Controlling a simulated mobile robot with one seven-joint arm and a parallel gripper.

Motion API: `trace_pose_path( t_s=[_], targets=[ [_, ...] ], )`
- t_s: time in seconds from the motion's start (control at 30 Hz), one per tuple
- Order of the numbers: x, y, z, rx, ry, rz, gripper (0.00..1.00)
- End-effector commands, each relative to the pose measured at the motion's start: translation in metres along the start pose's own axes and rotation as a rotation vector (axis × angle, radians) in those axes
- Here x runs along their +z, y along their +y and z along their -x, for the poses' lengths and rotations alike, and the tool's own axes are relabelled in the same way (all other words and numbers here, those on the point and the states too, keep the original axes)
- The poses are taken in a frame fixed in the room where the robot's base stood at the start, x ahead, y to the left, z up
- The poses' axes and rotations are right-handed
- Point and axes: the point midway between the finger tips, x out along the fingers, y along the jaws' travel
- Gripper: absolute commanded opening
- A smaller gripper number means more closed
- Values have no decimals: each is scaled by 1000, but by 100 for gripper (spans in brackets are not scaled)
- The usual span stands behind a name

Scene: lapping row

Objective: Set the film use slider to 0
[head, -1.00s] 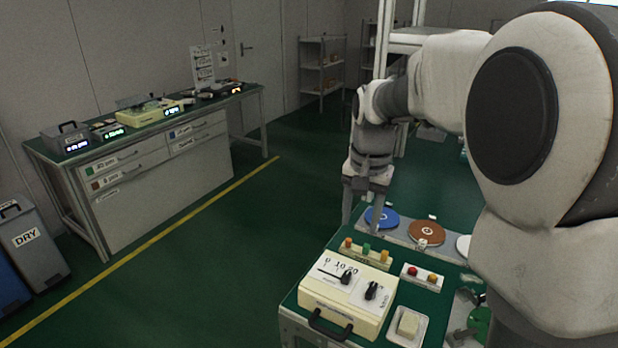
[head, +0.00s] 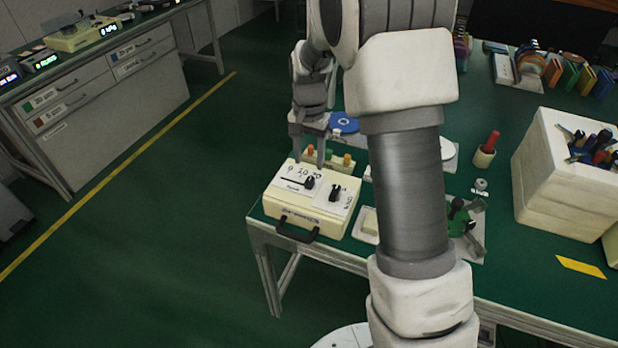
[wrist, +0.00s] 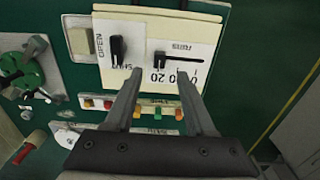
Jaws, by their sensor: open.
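The slider's black knob (head: 308,182) sits at the 20 end of its slot, on the top of a cream box (head: 281,207). The scale reads 0, 10, 20 from left to right in the head view. In the wrist view the scale is upside down, with the slider knob (wrist: 160,57) at the slot's left end. My gripper (head: 308,158) is open and empty over the back part of the box. In the wrist view the open fingertips (wrist: 160,74) point at the number side of the panel, with the knob just beyond the gap. Contact cannot be judged.
A second black knob (head: 335,192) stands right of the slider. A row of coloured buttons (head: 345,160) is behind the box, with a blue disc (head: 344,122) farther back. A pale block (head: 370,222) lies to the right. The box's black handle (head: 297,231) faces front.

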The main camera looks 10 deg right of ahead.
Motion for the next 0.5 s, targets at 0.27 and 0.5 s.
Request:
trace_pose_path(
  t_s=[0.27, 0.5],
  targets=[
    [0, 0, -52, 2, -2, 0, 55],
    [0, 0, -68, 0, 0, 0, 55]
  ],
)
